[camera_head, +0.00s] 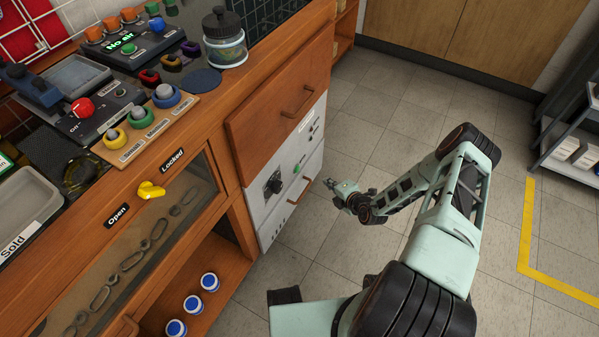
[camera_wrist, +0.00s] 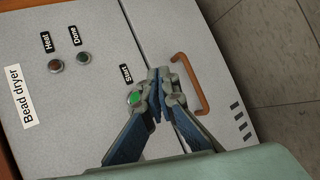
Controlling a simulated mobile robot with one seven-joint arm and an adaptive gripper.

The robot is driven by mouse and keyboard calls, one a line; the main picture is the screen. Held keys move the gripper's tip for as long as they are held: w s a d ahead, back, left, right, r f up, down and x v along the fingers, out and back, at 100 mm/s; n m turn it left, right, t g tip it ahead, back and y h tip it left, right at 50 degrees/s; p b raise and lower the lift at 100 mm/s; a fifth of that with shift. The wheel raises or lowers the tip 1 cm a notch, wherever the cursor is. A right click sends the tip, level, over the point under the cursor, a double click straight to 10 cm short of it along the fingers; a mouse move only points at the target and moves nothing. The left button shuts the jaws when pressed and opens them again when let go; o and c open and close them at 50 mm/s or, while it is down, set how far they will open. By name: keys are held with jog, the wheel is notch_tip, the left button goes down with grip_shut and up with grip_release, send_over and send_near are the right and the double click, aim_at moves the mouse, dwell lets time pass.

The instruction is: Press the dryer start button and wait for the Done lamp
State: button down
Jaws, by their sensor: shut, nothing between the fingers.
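The bead dryer (camera_head: 264,207) is a light grey unit set into the wooden bench front; its face also fills much of the wrist view (camera_wrist: 90,110). The green Start button (camera_wrist: 135,98) sits just left of my gripper (camera_wrist: 159,72), partly beside a finger. The button also shows in the head view (camera_head: 297,169). The Done lamp (camera_wrist: 83,59) looks dark, dull green. The Heat lamp (camera_wrist: 56,66) looks dark red-brown. My gripper (camera_head: 328,184) is shut and empty, apart from the dryer front in the head view.
An orange-brown handle (camera_wrist: 204,95) stands out from the dryer right of my fingertips. A black knob (camera_head: 273,184) is on the dryer's front. A wooden drawer (camera_head: 281,80) is above. The tiled floor (camera_head: 300,235) in front is open. A shelf (camera_head: 570,135) stands far right.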

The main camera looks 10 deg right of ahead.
aim_at(297, 169)
jog(key=shift+f, duration=0.15)
jog(key=shift+a, duration=0.1)
jog(key=w+a, duration=0.5)
jog(key=a, duration=0.2)
jog(key=shift+b, duration=0.3)
dwell(1.5)
jog(key=shift+w+a, duration=0.3)
jog(key=shift+a, duration=0.05)
jog(key=shift+w+a, duration=0.25)
jog(key=shift+a, duration=0.2)
dwell(0.9)
jog(key=shift+d, duration=0.15)
jog(key=shift+s+d, duration=0.55)
jog(key=shift+d, duration=0.05)
